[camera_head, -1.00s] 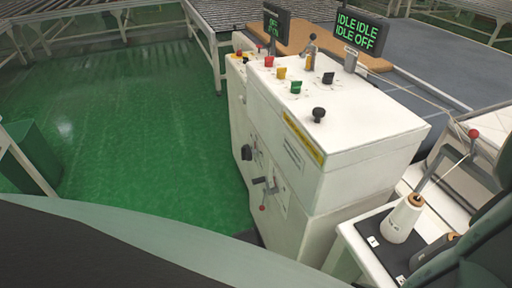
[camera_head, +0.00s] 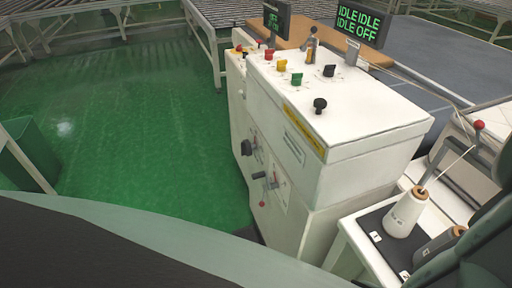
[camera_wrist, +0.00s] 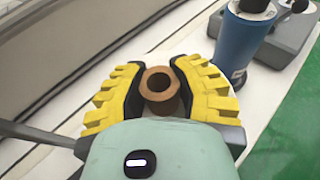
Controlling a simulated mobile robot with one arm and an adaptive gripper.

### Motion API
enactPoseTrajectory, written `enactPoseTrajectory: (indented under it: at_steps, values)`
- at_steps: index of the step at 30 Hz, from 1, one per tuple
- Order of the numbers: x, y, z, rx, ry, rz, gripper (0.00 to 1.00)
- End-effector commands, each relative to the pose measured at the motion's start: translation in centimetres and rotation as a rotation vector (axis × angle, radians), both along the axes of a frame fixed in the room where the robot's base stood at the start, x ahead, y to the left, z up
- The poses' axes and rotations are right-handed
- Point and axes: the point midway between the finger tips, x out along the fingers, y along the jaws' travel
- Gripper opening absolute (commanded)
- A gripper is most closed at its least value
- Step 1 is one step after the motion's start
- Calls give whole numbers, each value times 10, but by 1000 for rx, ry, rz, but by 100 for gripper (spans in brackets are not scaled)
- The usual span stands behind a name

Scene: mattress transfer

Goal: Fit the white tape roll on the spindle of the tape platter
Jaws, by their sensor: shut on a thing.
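In the wrist view my gripper (camera_wrist: 160,92) has its two yellow-ridged fingers closed around a brown ring-shaped core (camera_wrist: 159,84). A pale round surface shows just behind the fingers, and I take this to be the white tape roll, mostly hidden by the fingers and my gripper's body. A blue cylinder (camera_wrist: 243,42) with a black top stands upright beyond the right finger, apart from it. I cannot tell if it is the spindle of the platter. My gripper is not visible in the head view.
In the head view, a white cone (camera_head: 405,216) with a brown top stands on a black pad (camera_head: 373,232), beside a darker cone (camera_head: 440,246). The white control cabinet (camera_head: 340,125) stands left of them. Open green floor (camera_head: 130,130) lies further left.

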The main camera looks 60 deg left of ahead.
Motion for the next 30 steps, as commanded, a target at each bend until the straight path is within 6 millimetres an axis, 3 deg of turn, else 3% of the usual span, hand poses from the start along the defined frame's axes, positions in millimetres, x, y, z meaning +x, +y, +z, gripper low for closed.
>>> enactPoseTrajectory:
  at_steps: [30]
  values:
    - [-2,-1,-27,0,6,-5,0]
